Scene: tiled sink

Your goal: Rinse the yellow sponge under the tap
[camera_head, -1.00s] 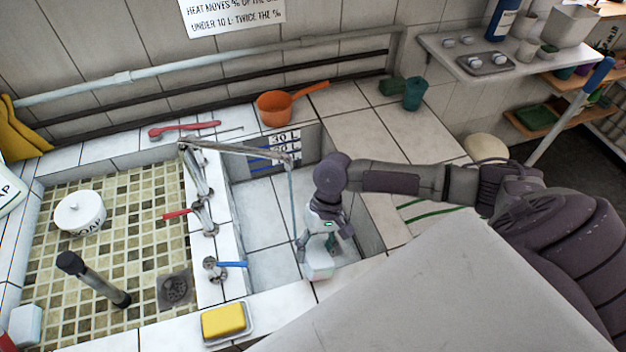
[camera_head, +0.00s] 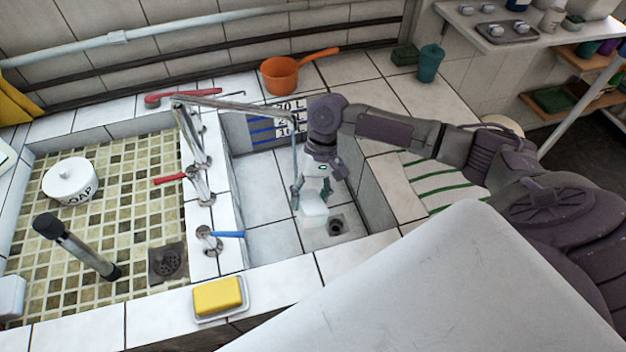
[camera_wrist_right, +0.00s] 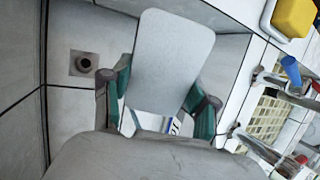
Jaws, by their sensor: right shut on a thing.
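The yellow sponge (camera_head: 218,296) lies on a white dish (camera_head: 242,308) on the front ledge; it also shows in the wrist view (camera_wrist_right: 295,16). My right gripper (camera_head: 312,192) is inside the deep basin, shut on a pale white block (camera_head: 313,208), not on the yellow sponge. In the wrist view the block (camera_wrist_right: 170,65) is flat and pale grey between the two fingers. The tap (camera_head: 240,106) has its spout over this basin. A thin bluish stream (camera_head: 295,150) falls from it close to the gripper; whether it hits the block is unclear. My left gripper is out of view.
Tap handles, red (camera_head: 170,179) and blue (camera_head: 228,234), stand on the divider. The shallow tiled basin at left holds a soap pot (camera_head: 70,182) and a dark upright tube (camera_head: 75,245). An orange pan (camera_head: 281,75) sits on the back ledge. A drain (camera_head: 336,226) is in the basin floor.

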